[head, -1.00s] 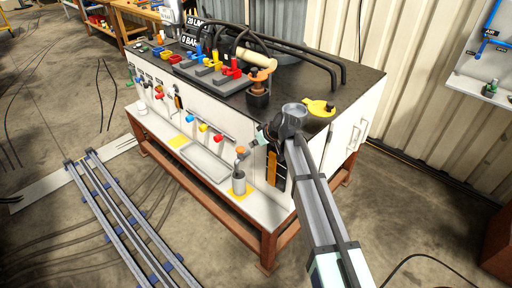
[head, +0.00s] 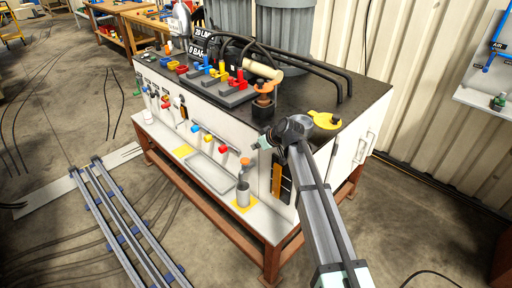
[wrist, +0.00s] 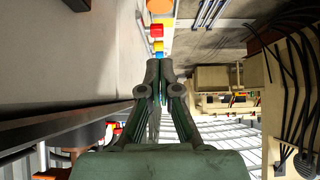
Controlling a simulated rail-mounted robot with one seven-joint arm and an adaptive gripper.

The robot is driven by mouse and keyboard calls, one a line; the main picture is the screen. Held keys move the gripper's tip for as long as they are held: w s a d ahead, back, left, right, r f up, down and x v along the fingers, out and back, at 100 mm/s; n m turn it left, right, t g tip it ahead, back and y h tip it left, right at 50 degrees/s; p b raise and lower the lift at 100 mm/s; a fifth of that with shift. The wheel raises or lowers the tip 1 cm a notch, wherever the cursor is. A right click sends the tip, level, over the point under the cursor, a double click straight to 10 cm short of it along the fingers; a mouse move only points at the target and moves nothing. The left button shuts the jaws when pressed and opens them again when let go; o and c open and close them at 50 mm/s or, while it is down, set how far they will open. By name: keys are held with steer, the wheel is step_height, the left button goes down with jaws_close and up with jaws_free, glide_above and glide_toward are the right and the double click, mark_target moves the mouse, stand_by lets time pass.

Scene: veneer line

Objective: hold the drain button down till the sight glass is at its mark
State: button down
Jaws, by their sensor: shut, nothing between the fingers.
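My gripper (head: 260,144) is shut and empty beside the front right corner of the bench cabinet (head: 254,140). In the wrist view its two fingers (wrist: 159,72) are together, with the cabinet's pale front on the left. Blue (head: 195,128), yellow (head: 209,138) and red (head: 222,148) handles stick out of the front panel, left of my gripper. A black strip with orange patches (head: 281,180) is on the cabinet front below my gripper. I cannot tell which part is the drain button or the sight glass. My gripper touches nothing that I can make out.
A grey cylinder with an orange top (head: 243,192) stands on the lower shelf, on a yellow patch. An orange-topped black fitting (head: 263,98) and a yellow cap (head: 324,120) are on the dark benchtop. Rails (head: 125,225) run along the floor at left.

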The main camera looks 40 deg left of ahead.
steer(key=p, duration=0.2)
glide_above(247, 161)
step_height(247, 161, down, 6)
steer(key=shift+r, duration=0.2)
step_height(247, 161, down, 2)
steer(key=shift+d+f+p, duration=0.15)
steer(key=shift+p, duration=0.2)
steer(key=shift+f, duration=0.8)
